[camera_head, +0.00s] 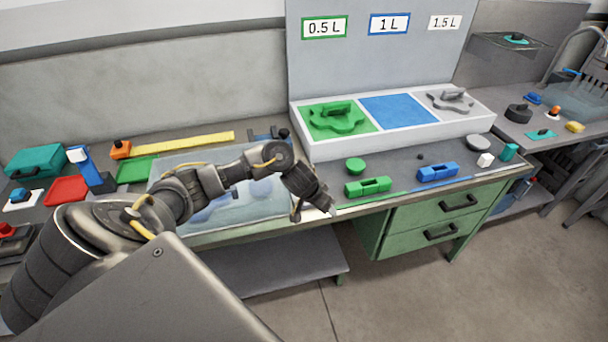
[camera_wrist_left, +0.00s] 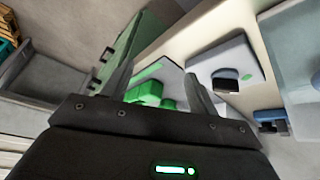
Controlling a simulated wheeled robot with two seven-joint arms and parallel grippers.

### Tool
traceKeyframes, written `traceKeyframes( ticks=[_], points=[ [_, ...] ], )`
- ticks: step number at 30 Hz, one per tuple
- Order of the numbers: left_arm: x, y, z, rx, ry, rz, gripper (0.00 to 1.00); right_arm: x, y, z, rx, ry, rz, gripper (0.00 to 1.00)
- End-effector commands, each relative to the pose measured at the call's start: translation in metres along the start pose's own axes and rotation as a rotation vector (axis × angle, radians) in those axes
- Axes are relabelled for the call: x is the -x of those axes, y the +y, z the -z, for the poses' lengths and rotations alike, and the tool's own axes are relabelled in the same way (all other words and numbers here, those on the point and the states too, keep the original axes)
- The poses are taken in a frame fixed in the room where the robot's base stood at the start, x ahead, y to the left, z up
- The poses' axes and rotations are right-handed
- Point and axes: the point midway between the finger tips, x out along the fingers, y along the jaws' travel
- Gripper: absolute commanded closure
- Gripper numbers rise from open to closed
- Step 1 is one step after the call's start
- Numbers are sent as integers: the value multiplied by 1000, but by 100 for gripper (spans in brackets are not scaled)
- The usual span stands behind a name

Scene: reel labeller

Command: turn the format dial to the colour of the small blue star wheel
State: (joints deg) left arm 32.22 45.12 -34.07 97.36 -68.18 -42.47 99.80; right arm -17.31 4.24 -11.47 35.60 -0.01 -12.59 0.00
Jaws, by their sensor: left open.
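My left gripper (camera_head: 314,211) is open and empty at the front edge of the bench, left of a green block (camera_head: 367,187). In the left wrist view its two fingers (camera_wrist_left: 160,84) stand apart, with green parts (camera_wrist_left: 148,93) visible beyond them. No small blue star wheel can be clearly made out; blurred blue shapes (camera_head: 212,213) show under a clear cover (camera_head: 262,207). I cannot tell which part is the format dial. A green star-shaped part (camera_head: 335,118) lies on the 0.5 L pad. The blue 1 L pad (camera_head: 400,111) is bare. My right gripper is not in view.
A grey star-shaped part (camera_head: 450,100) lies on the 1.5 L area. A blue block (camera_head: 437,173), a green round piece (camera_head: 355,165) and a grey round piece (camera_head: 478,143) stand on the bench. Green drawers (camera_head: 435,216) sit below. Coloured boxes crowd the left end.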

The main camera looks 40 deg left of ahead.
Motion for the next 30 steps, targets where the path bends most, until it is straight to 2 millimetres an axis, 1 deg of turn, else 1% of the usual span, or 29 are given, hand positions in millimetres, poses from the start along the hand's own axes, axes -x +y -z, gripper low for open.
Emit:
traceKeyframes(
  ticks=[1, 6, 9, 13, 17, 20, 27, 30],
  points=[
    [16, -18, 11, 26, -8, 29, 41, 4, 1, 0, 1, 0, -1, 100],
    [57, -66, 27, 144, -53, 113, 41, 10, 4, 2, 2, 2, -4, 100],
    [73, -85, 30, 198, -70, 149, 41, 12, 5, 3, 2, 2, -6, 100],
    [81, -94, 30, 229, -80, 166, 41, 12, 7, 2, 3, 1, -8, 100],
    [77, -94, 29, 231, -82, 166, 41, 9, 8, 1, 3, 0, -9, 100],
    [65, -94, 27, 231, -81, 165, 41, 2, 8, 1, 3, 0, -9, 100],
    [22, -101, 22, 233, -83, 164, 41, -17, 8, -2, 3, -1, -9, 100],
    [7, -104, 22, 232, -83, 165, 41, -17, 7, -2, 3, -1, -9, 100]
  ],
)
